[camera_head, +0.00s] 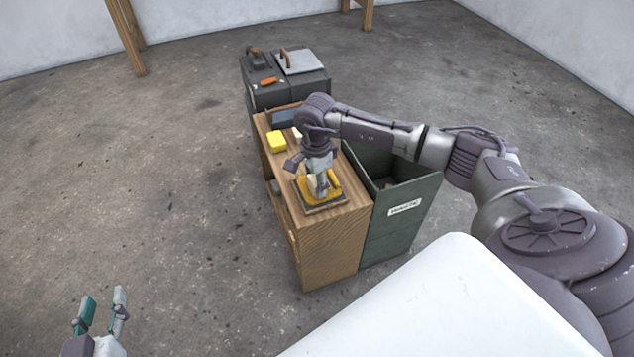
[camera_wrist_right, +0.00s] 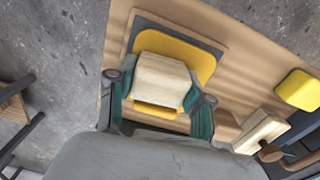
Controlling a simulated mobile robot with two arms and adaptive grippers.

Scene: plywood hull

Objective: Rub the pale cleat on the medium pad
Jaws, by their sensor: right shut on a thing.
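The pale cleat (camera_wrist_right: 160,80) is a light wooden block between the teal fingers of my right gripper (camera_wrist_right: 160,97), which is shut on it. It is over the yellow pad (camera_wrist_right: 203,62), which lies on a dark board with a wooden rim. I cannot tell whether the cleat touches the pad. In the head view the yellow pad (camera_head: 333,199) is at the near end of the wooden bench (camera_head: 331,237), with my right gripper (camera_head: 321,188) pointing down over it and mostly hiding the cleat. My left gripper (camera_head: 103,312) is open and empty at the lower left, away from the bench.
A yellow block (camera_head: 277,141), a small pale piece (camera_head: 297,132) and a dark blue item (camera_head: 284,118) are farther back on the bench. A green waste bin (camera_head: 403,221) stands against its right side. Dark boxes (camera_head: 285,93) stand behind. The floor at left is clear.

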